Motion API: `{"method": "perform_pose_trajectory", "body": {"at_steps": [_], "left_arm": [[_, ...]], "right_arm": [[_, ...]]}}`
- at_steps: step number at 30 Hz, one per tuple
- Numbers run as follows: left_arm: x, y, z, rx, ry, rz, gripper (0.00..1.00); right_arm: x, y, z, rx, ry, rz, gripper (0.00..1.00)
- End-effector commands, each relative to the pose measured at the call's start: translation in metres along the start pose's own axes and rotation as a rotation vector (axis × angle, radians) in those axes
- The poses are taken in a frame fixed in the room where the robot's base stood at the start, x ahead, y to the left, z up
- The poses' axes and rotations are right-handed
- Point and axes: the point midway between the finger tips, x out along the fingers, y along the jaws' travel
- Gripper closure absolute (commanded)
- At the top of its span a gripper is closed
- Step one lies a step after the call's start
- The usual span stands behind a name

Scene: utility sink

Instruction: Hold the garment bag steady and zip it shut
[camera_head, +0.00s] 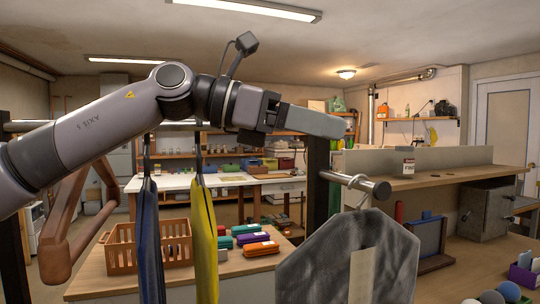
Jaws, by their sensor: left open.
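A grey garment bag (318,262) hangs in the lower right middle, below a metal rail end (368,186), with a hook at its top. A pale vertical strip (361,275) runs down its front; I cannot make out a zip pull. The bag's lower part is cut off by the picture's edge. My left gripper (336,126) reaches in from the left, above the bag and apart from it. It is open and empty, seen side-on so that its fingers overlap. My right gripper is not in view.
A blue cloth (151,245) and a yellow cloth (204,240) hang left of the bag, near a wooden hanger (60,225). A dark post (317,185) stands behind the rail. An orange crate (122,259) and several coloured boxes sit on a table behind.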

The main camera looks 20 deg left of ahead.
Motion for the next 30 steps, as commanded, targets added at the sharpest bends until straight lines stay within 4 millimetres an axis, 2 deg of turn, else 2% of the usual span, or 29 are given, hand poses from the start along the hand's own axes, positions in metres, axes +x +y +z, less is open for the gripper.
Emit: {"method": "perform_pose_trajectory", "body": {"at_steps": [1, 5, 9, 12, 16, 22, 30], "left_arm": [[0.010, 0.008, -0.024, -0.021, 0.088, 0.014, 0.26], [0.024, 0.029, -0.089, -0.079, 0.318, 0.065, 0.26], [0.021, 0.051, -0.154, -0.141, 0.556, 0.139, 0.26], [0.013, 0.062, -0.190, -0.176, 0.701, 0.189, 0.26], [0.004, 0.063, -0.216, -0.205, 0.845, 0.218, 0.26], [-0.002, 0.061, -0.233, -0.227, 0.947, 0.228, 0.26], [0.017, 0.063, -0.263, -0.229, 0.954, 0.226, 0.26]], "right_arm": [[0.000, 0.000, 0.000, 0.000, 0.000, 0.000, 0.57], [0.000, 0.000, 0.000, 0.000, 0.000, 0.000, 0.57], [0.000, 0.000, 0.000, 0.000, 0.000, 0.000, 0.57], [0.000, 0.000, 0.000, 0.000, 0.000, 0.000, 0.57], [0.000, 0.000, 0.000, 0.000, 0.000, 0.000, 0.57], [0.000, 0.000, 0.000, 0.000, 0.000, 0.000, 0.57], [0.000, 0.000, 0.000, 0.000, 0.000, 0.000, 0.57]]}}
